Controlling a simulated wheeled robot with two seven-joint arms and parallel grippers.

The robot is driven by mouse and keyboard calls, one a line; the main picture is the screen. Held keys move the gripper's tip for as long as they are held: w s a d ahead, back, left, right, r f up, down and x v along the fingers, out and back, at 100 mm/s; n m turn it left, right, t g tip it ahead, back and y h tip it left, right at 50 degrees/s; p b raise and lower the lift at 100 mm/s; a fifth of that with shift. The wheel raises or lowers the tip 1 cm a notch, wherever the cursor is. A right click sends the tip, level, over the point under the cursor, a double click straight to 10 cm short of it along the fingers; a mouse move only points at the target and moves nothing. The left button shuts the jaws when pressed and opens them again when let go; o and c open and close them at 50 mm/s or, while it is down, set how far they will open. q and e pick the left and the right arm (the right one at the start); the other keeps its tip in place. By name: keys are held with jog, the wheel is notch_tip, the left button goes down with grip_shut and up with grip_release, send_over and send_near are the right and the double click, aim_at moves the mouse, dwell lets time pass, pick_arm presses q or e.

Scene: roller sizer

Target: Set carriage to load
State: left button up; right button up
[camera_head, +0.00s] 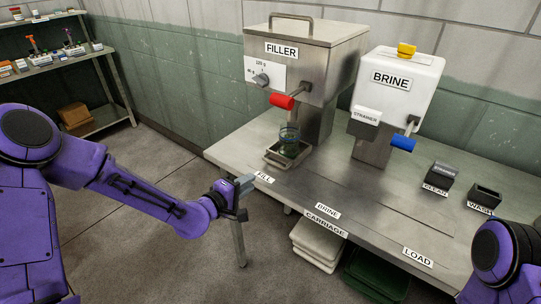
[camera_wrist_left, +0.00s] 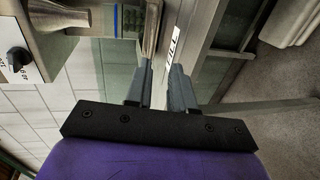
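The carriage, a small metal tray (camera_head: 284,158), stands at the FILL label (camera_head: 264,177) under the filler (camera_head: 303,60). A greenish glass jar (camera_head: 289,142) stands in it. The CARRIAGE label (camera_head: 325,223) is on the table's front edge, and the LOAD label (camera_head: 418,257) is at the right end of the row. My left gripper (camera_head: 245,183) is in front of the table edge, left of the FILL label and apart from the tray. In the left wrist view its two fingers (camera_wrist_left: 160,78) stand apart with a gap and nothing seen between them. My right gripper is out of view.
The brine unit (camera_head: 397,90) with a blue lever (camera_head: 403,143) stands right of the filler, which has a red lever (camera_head: 282,101). Small CLEAN (camera_head: 437,177) and WASH (camera_head: 484,198) holders sit at the right. Bins (camera_head: 317,243) stand below the table.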

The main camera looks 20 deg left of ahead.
aim_at(273, 164)
pick_arm(q)
jog(key=x, duration=0.3)
jog(key=r+p+x, duration=0.1)
jog(key=x, duration=0.6)
jog(key=shift+w+d+r+p, duration=0.1)
jog(key=shift+w+d+p, duration=0.2)
jog(key=shift+w, duration=0.2)
grip_shut()
